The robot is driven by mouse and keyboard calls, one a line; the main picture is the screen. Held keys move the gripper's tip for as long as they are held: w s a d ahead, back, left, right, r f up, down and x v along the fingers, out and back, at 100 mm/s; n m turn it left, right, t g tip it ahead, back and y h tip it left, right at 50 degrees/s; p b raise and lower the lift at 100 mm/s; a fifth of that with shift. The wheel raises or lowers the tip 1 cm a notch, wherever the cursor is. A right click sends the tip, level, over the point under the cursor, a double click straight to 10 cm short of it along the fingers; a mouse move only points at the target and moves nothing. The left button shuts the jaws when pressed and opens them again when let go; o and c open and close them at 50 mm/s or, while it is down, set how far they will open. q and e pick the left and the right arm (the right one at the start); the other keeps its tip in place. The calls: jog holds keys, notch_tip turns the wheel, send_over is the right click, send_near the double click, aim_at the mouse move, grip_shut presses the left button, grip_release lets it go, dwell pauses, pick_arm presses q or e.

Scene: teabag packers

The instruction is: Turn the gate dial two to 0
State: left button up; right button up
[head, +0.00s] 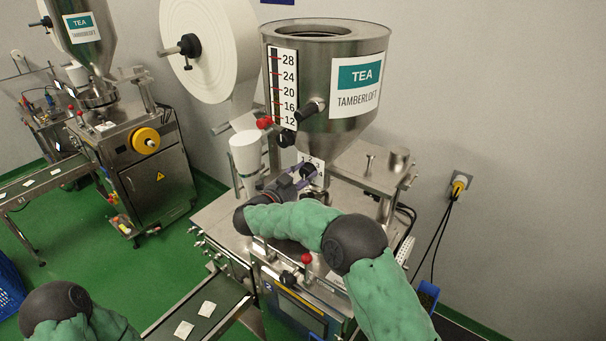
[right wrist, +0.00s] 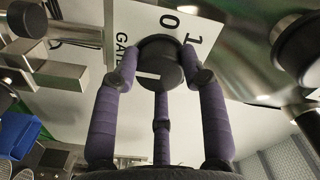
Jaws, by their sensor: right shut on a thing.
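The gate dial is a round black knob (right wrist: 160,62) in front of a white plate (right wrist: 130,22) marked "GATE", with "0" and "1" readable beside the knob in the right wrist view. In the head view the dial (head: 307,170) sits on its small white numbered plate under the steel hopper. My right gripper (right wrist: 160,75) has purple fingers closed around the knob, touching its sides; it also shows in the head view (head: 298,178). The knob's exact setting is hard to tell. My left gripper is out of view; only part of my left arm shows at the lower left.
The hopper (head: 330,90) labelled "TEA" stands above the dial, with a red-tipped lever (head: 265,123) at its scale. A white paper roll (head: 215,45) hangs behind. A conveyor (head: 200,310) with teabags runs at the front. A second machine (head: 150,170) stands at left.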

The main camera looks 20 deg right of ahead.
dwell(0.5)
jog(key=o, duration=1.2)
jog(key=shift+d, duration=0.1)
jog(key=shift+c, duration=0.2)
jog(key=v, duration=1.2)
